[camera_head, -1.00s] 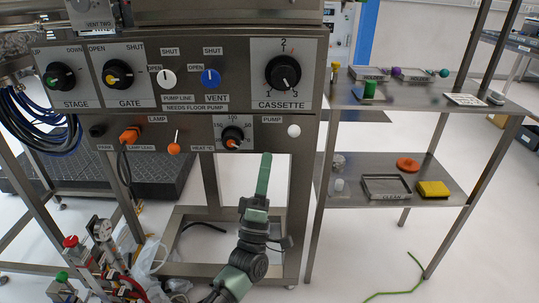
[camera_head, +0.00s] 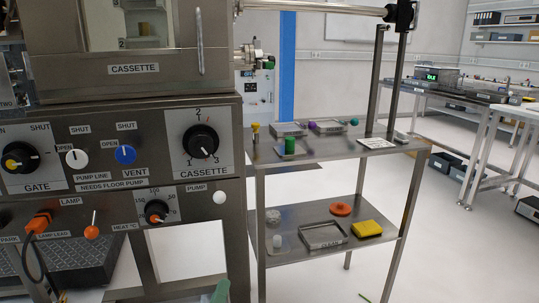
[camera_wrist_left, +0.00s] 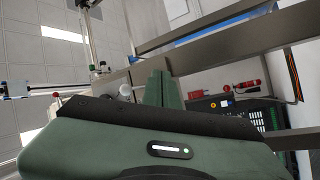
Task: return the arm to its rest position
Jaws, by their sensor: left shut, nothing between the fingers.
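My left gripper (camera_head: 218,292) shows only as a green tip at the bottom edge of the head view, in front of the opening under the control panel. The rest of that arm is out of that picture. In the left wrist view the green fingers (camera_wrist_left: 158,88) are together with nothing between them. They stand in open air near a metal frame bar (camera_wrist_left: 235,42). My right gripper is in neither view.
The steel control panel (camera_head: 100,180) with its knobs stands close at left. A two-tier steel cart (camera_head: 330,155) stands right of it, with trays, a green cylinder (camera_head: 290,146) and a yellow block (camera_head: 367,229). Floor right of the cart is open.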

